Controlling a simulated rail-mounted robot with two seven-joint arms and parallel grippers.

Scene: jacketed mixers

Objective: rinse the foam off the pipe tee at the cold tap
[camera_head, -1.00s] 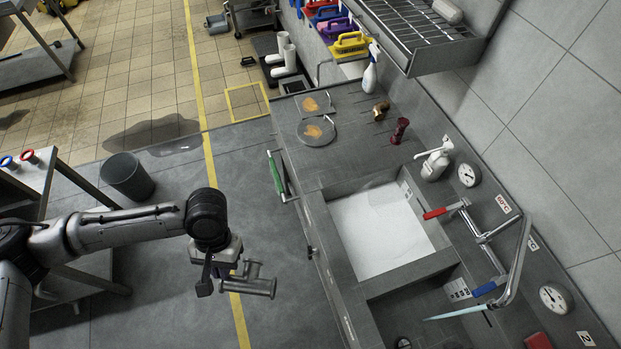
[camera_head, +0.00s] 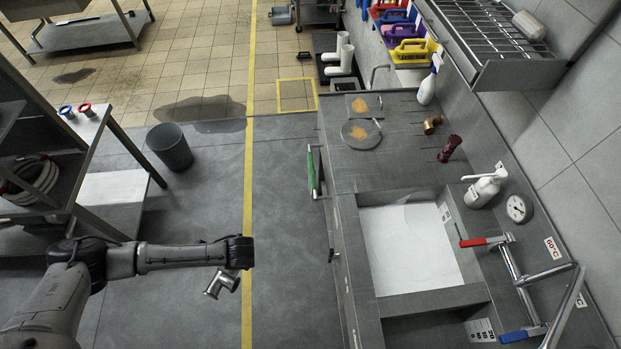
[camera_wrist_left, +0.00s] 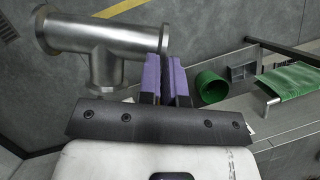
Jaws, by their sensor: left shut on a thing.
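The pipe tee (camera_head: 222,283) is bare metal and hangs over the floor, left of the sink counter. In the left wrist view the tee (camera_wrist_left: 105,45) sits at the purple-padded jaws of my left gripper (camera_wrist_left: 166,75), which are shut on it. I see no clear foam on its visible side. In the head view my wrist hides most of the gripper. The cold tap's blue lever (camera_head: 523,335) is at the lower right, beside a grey basin (camera_head: 435,325) cut off by the frame. My right gripper is in neither view.
A basin with white content (camera_head: 408,248) lies behind the grey one, with a red lever (camera_head: 487,241) beside it. A soap bottle (camera_head: 484,187), dark red fitting (camera_head: 449,149) and brass fitting (camera_head: 432,124) stand on the counter. A bin (camera_head: 169,147) stands on open floor.

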